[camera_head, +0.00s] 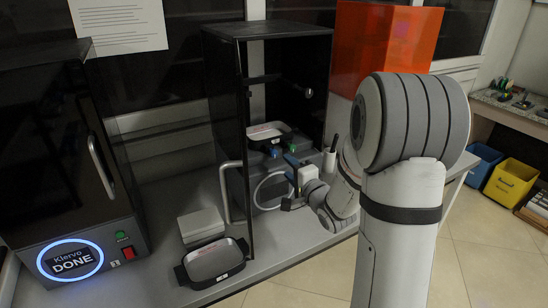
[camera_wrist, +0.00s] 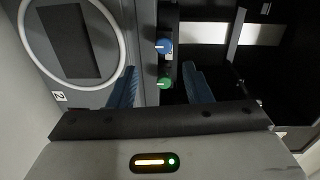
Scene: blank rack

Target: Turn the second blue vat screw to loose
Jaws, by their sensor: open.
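A blue screw knob (camera_wrist: 163,46) with a pale mark line shows in the wrist view, on the printer's front beside the vat. It also shows small in the head view (camera_head: 275,153). A green knob (camera_wrist: 164,84) sits just below it in the wrist view. My gripper (camera_wrist: 160,70) is open and empty, its two blue fingers spread left and right of the knobs and apart from them. In the head view my gripper (camera_head: 290,181) is at the printer's front. The black vat (camera_head: 269,134) is inside the printer, above the knobs. I cannot make out a second blue screw.
The printer's dark door (camera_head: 228,140) stands open at the left of my gripper. A black tray (camera_head: 214,262) and a white stack (camera_head: 201,225) lie on the bench. A second machine (camera_head: 70,150) reading "DONE" stands at left. An orange cover (camera_head: 385,48) is behind my arm.

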